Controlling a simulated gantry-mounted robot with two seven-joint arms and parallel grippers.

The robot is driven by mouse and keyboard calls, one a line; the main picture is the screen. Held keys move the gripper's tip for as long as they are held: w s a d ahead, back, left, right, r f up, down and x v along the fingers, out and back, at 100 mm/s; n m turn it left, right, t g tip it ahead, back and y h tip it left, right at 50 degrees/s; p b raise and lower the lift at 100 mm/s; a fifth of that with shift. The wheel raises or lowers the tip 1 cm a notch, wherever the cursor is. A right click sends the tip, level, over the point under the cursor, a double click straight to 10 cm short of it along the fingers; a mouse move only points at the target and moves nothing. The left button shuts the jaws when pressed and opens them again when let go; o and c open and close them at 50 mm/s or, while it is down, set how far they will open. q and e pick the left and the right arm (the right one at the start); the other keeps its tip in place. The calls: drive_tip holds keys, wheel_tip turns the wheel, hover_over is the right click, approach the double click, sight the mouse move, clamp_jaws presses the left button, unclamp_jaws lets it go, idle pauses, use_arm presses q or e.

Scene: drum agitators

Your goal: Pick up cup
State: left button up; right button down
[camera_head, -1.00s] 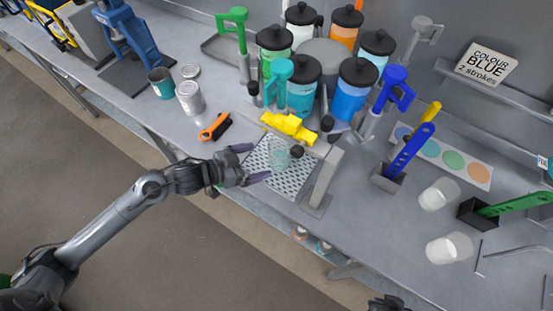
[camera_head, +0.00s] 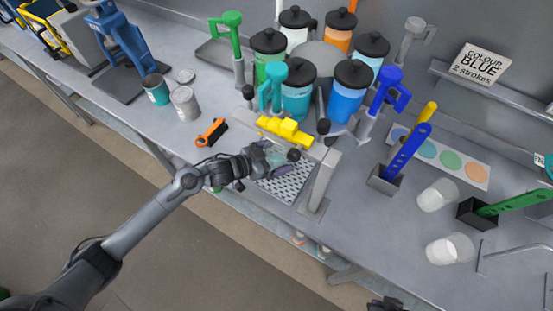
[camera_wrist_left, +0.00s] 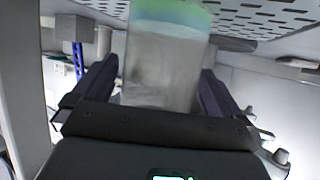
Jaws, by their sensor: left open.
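The clear cup (camera_head: 284,154) is under the yellow dispenser valve (camera_head: 286,131), over the perforated tray (camera_head: 285,187). My left gripper (camera_head: 281,161) is at the cup and partly hides it in the head view. In the left wrist view the cup (camera_wrist_left: 165,60) is between the two dark fingers (camera_wrist_left: 160,90), with a green band at its end near the perforated grid. The fingers are open, one on each side of the cup. A dark part of my right gripper (camera_head: 386,304) shows at the bottom edge; its jaws cannot be made out.
A metal post (camera_head: 320,180) stands close right of the tray. Colour drums, one blue (camera_head: 348,92), stand behind.

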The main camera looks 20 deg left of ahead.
use_arm(q)
drive_tip(key=shift+d, duration=0.1)
drive_tip(key=c, duration=1.1)
drive_tip(key=shift+o, duration=0.2)
drive_tip(key=shift+r, duration=0.2)
